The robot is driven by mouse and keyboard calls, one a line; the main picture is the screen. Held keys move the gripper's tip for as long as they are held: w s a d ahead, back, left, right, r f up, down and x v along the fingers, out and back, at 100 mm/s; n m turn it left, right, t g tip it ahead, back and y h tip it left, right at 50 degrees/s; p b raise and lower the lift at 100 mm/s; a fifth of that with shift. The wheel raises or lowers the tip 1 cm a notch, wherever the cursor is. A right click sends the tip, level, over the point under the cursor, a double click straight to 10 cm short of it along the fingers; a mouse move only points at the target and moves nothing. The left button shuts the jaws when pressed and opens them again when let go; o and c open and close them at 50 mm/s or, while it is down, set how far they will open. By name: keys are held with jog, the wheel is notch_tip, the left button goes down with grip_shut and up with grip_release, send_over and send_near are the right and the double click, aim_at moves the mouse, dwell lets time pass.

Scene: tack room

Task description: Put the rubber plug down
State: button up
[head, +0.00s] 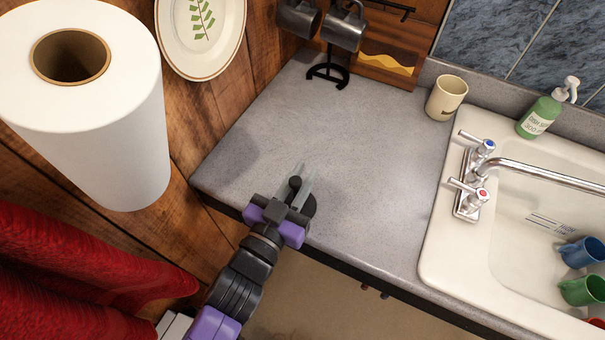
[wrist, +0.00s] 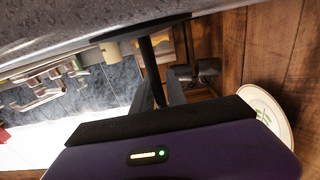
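The rubber plug (head: 310,206) is black, with a round flat disc and a stem. In the head view it is over the front left part of the grey counter, partly hidden by my gripper. My gripper (head: 303,178) has its two grey fingers on either side of the plug's stem and appears shut on it. In the wrist view the plug's disc (wrist: 165,24) lies along the counter surface, and its stem runs down between the fingers (wrist: 160,88). I cannot tell whether the disc touches the counter.
The counter (head: 370,165) is clear around the plug. A beige cup (head: 446,97) and a mug rack (head: 327,73) stand at the back. The sink (head: 440,255), with tap and coloured cups, is at right. A paper roll (head: 125,140) and red cloth (head: 70,260) are at left.

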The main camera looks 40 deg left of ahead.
jog(key=shift+o, duration=0.9)
jog(key=shift+r, duration=0.2)
jog(key=b+v, duration=0.2)
jog(key=v, duration=1)
jog(key=shift+d, duration=0.1)
